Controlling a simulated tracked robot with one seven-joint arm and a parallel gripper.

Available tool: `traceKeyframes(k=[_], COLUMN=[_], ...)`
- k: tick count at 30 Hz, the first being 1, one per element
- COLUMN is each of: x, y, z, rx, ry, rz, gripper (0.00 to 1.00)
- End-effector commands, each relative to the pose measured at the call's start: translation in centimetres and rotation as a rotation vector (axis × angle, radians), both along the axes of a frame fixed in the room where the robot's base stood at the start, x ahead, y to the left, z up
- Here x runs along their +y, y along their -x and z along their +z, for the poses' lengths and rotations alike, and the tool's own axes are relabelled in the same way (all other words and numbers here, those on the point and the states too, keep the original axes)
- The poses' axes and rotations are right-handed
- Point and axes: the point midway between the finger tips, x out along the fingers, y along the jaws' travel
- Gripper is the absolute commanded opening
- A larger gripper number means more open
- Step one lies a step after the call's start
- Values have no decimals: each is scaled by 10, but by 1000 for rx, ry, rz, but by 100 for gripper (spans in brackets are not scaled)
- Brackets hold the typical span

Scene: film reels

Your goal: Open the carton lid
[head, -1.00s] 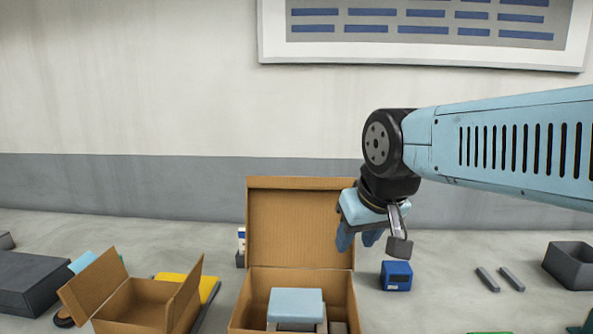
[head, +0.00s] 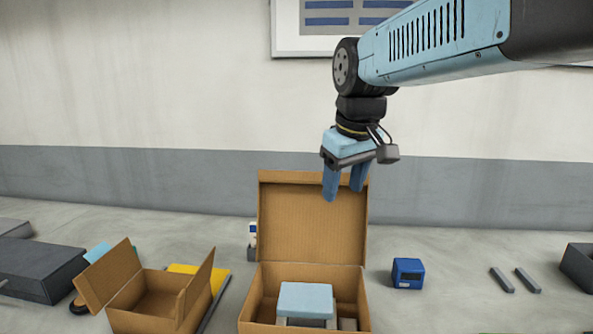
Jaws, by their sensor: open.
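The carton (head: 252,304) stands at the bottom centre of the head view. Its lid (head: 305,235) is raised upright at the back, with its brown inner face towards me. Inside the carton is a block with a light blue top (head: 305,298), and greyish pieces lie beside it. My gripper (head: 343,194) hangs above the carton, its two blue fingers pointing down and apart, with nothing between them. The fingers overlap the lid's upper right part in the picture; I cannot tell whether they touch it.
A smaller open carton (head: 150,298) with spread flaps stands left. Behind it is a yellow item (head: 192,271); a dark grey box (head: 42,272) lies far left. A small blue box (head: 408,273) and two grey bars (head: 514,280) are right. Floor between them is clear.

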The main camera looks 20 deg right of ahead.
Motion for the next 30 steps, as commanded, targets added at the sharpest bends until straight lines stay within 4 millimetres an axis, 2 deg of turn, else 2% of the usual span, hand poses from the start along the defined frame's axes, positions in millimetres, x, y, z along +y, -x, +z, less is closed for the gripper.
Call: traceKeyframes(k=[1, 6, 15, 24, 30], x=[0, 2, 2, -8, -17], y=[-12, -47, -111, -174, -208], z=[8, 33, 67, 87, 94], rx=[28, 125, 284, 418, 475], ry=[10, 37, 36, -21, -75], rz=[33, 170, 427, 694, 848], gripper=[56, 56, 56, 56, 56])
